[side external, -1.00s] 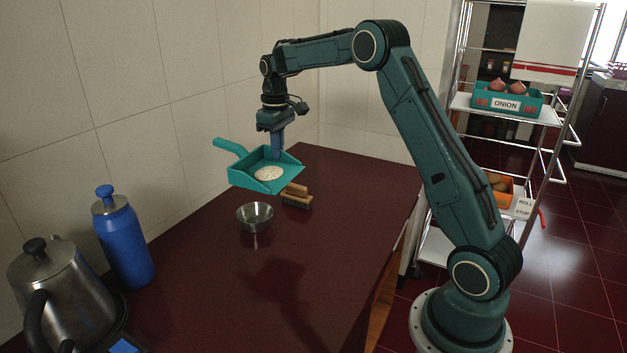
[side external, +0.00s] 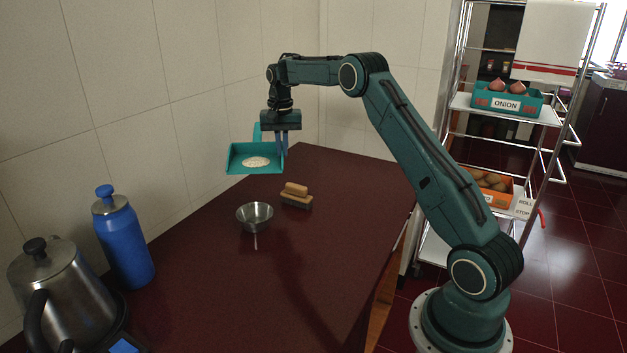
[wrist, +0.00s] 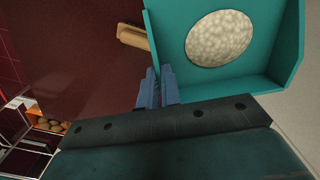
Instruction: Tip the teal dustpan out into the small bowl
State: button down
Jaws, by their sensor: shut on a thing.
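The teal dustpan (side external: 240,165) is in the air above the counter, roughly level, with a pale, grainy round heap (side external: 257,161) lying in it. My gripper (side external: 281,152) is shut on the dustpan at its side wall. In the wrist view, the blue fingers of my gripper (wrist: 157,88) meet the near edge of the dustpan (wrist: 172,60), and the heap (wrist: 220,38) lies flat on its floor. The small metal bowl (side external: 255,217) stands upright on the counter, below the dustpan and nearer the camera. It looks empty.
A wooden brush (side external: 296,195) lies on the dark red counter (side external: 200,270) behind and right of the bowl; it also shows in the wrist view (wrist: 133,38). A blue bottle (side external: 123,240) and a steel kettle (side external: 62,295) stand at the left. A tiled wall runs behind.

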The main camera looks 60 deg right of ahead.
aim_at(282, 167)
jog(key=shift+d, duration=0.1)
jog(key=shift+a+f, duration=0.15)
jog(key=shift+a, duration=0.1)
dwell(0.3)
jog(key=shift+s+a+f+t+h, duration=0.55)
jog(key=shift+s+a+f+h, duration=0.1)
jog(key=shift+a+f+h, duration=0.3)
jog(key=shift+s+a+f+t+h, duration=0.6)
jog(key=shift+a+f+h, duration=0.2)
jog(key=shift+a+h, duration=0.2)
jog(key=shift+s+a+r+t+h, duration=0.25)
jog(key=shift+a+r+t+h, duration=0.15)
jog(key=shift+h, duration=0.3)
jog(key=shift+s+a+r+t+h, duration=0.25)
jog(key=shift+a+t+h, duration=0.2)
jog(key=shift+h, duration=0.2)
jog(key=shift+s+a+r+t+h, duration=0.15)
jog(key=shift+s+a+t+h, duration=0.15)
jog(key=shift+a+t+h, duration=0.25)
jog(key=shift+s+a+r+t+h, duration=0.1)
jog(key=shift+s+a+t+h, duration=0.2)
jog(key=shift+a+h, duration=0.35)
jog(key=shift+s+a+r+t+h, duration=0.15)
jog(key=shift+s+a+t+h, duration=0.2)
jog(key=shift+h, duration=0.45)
jog(key=shift+w+d, duration=0.1)
